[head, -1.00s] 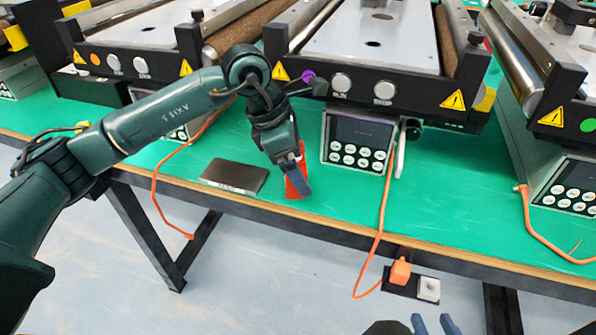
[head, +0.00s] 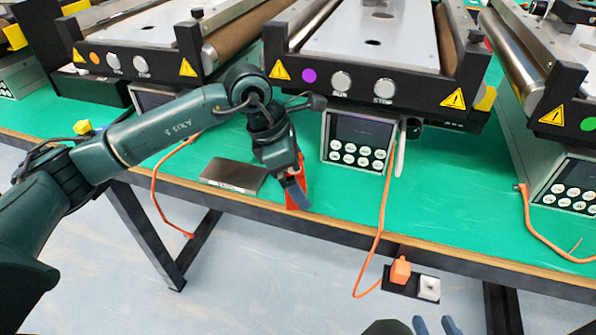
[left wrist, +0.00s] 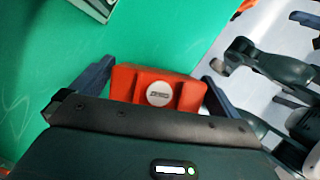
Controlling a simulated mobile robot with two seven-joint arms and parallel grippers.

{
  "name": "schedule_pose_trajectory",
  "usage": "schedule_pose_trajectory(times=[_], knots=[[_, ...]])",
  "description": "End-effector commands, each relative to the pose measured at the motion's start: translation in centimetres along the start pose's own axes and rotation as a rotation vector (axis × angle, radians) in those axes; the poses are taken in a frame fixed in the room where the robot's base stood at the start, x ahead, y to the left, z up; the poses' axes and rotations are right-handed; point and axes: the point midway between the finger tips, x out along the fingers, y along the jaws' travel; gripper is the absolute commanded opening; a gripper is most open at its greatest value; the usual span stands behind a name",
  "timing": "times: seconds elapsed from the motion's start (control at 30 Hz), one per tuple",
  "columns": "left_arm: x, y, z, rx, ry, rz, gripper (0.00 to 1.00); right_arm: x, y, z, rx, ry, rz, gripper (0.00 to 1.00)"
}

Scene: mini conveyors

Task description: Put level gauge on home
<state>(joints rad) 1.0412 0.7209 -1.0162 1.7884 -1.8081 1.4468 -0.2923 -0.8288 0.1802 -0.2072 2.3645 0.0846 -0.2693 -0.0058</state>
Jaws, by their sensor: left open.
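The level gauge appears to be the red-orange block (head: 297,198) near the table's front edge. The left wrist view shows it as a red body (left wrist: 185,92) with a round pale label. My left gripper (head: 296,192) is open over it, with one finger on each side in the left wrist view (left wrist: 158,92). Finger contact cannot be told. The home appears to be the dark flat plate (head: 225,176) with small pale lettering at its front, just left of the gauge. It is bare. My right gripper (head: 436,326) shows only its blue fingertips, apart, at the bottom edge.
Mini conveyors (head: 365,88) stand along the back of the green table (head: 460,205). A control box (head: 357,142) stands right of my left gripper. Orange cables (head: 380,225) hang over the front edge. Free green surface lies right of the box.

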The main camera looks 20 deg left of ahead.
Motion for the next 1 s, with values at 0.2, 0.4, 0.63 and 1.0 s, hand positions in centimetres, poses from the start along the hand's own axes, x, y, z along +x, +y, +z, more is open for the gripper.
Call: schedule_pose_trajectory(times=[0.2, 0.4, 0.63, 1.0], knots=[[-3.8, 0.1, 0.1, 0.0, -0.001, 0.006, 1.0, 0.2, 0.0, -0.1, -0.002, -0.004, -0.001, 0.36], [-8.2, 0.1, 0.1, 0.0, -0.002, 0.005, 1.0, 0.5, 0.0, -0.3, -0.002, -0.003, -0.004, 0.36], [-11.3, 0.0, 0.0, -0.001, -0.001, 0.001, 1.0, 0.5, -0.1, 0.0, 0.003, -0.015, -0.006, 0.36], [-9.8, -2.3, 1.4, 0.0, -0.08, -0.102, 1.0, 0.6, -0.2, 0.2, 0.012, -0.018, -0.003, 0.36]])
